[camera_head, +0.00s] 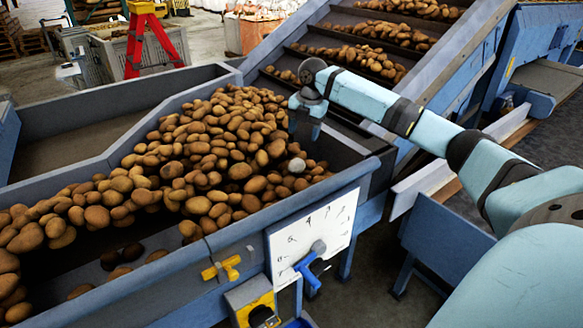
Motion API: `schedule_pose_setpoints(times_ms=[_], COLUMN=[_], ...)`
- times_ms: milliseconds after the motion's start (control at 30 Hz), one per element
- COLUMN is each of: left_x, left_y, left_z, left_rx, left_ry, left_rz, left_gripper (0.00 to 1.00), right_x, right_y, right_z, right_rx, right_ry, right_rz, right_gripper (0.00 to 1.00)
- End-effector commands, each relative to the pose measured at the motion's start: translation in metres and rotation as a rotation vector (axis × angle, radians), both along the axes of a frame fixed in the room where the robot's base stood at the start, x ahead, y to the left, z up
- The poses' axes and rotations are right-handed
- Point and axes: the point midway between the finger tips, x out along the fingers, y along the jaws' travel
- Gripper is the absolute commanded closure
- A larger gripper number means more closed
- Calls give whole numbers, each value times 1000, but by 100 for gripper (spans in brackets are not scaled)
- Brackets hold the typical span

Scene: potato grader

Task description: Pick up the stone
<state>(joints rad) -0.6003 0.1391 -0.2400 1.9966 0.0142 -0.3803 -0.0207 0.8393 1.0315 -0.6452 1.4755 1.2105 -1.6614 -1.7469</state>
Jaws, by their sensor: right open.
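A pale grey, rounded stone (297,165) lies on the brown potatoes (215,135) near the right end of the heap, close to the near wall of the blue hopper (120,292). My right arm comes in from the right, and its gripper (304,134) points down over the right end of the heap. The gripper is open, with its fingertips just above the stone in the picture. No contact between them shows, and the exact height gap is hard to judge. My left gripper is not in view.
An inclined conveyor (350,60) carrying potatoes rises behind my right gripper. A white dial plate (312,235) with a blue lever and a yellow handle (221,268) are on the hopper's near side. A red stepladder (150,40) stands at the back left.

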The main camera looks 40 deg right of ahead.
Motion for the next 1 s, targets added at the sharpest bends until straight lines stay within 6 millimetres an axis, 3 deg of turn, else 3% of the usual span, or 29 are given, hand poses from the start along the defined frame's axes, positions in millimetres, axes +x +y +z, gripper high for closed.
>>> schedule_pose_setpoints(times_ms=[100, 300, 533, 800, 1000], left_x=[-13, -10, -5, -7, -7], left_y=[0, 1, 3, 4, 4], left_z=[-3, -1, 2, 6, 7], left_rx=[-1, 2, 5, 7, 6], left_ry=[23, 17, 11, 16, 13], left_rz=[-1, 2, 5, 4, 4], left_gripper=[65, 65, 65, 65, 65], right_x=[3, 7, 9, 13, 14], right_y=[3, 5, 7, 10, 10], right_z=[-25, -58, -74, -112, -118], right_rx=[0, 1, 0, 1, -1], right_ry=[3, 2, 1, 3, 0], right_rz=[1, 1, 1, -1, 1], right_gripper=[40, 40, 40, 40, 40])
